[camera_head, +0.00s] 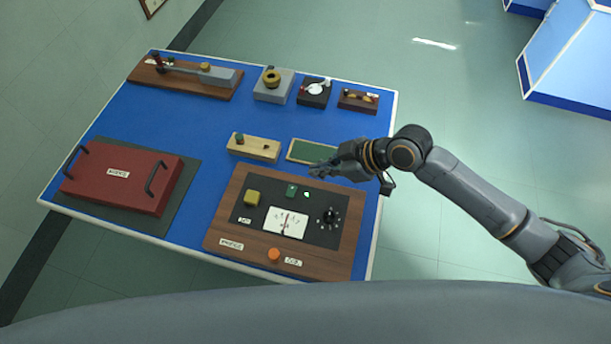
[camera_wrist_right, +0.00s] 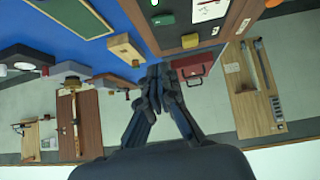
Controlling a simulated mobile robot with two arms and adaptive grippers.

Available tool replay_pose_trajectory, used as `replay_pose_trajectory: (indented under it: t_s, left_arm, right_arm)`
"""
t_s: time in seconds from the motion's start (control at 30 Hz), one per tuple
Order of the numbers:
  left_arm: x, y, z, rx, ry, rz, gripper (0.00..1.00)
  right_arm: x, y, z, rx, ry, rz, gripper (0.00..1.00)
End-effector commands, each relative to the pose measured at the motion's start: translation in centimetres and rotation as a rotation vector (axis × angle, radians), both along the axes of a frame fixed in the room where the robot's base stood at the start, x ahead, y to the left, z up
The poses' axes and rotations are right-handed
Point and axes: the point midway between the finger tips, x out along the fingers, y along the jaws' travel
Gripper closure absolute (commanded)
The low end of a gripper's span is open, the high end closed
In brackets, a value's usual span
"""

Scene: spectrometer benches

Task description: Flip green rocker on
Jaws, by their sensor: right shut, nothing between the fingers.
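The green rocker (camera_head: 291,190) sits on the black panel of a wooden instrument box (camera_head: 233,208), between a yellow square button (camera_head: 251,197) and a small bright green lamp (camera_head: 306,195). In the right wrist view the rocker (camera_wrist_right: 163,19) shows near the top edge. I cannot tell which way it is tipped. My right gripper (camera_head: 320,171) is shut and empty, above the far edge of the box, a little beyond and right of the rocker and apart from it. My left gripper is not in view.
A white meter (camera_head: 285,222), black knob (camera_head: 329,218) and orange button (camera_head: 274,254) share the box. A red case (camera_head: 120,178) with black handles lies left. A pale wooden block (camera_head: 254,147) and a green-topped plate (camera_head: 313,151) lie behind. Several devices line the far edge.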

Motion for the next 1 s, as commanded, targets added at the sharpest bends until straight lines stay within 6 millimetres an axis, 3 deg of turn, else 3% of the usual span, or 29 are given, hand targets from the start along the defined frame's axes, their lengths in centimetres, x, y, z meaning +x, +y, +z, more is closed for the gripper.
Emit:
replay_pose_trajectory:
  t_s: [0.23,1.0]
  left_arm:
    - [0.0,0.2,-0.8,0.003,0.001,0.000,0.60]
    - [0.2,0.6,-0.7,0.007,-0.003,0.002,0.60]
  right_arm:
    - [-0.3,-1.7,1.6,-0.001,0.001,-0.001,1.00]
    - [-0.3,-1.8,1.8,0.000,0.001,-0.001,1.00]
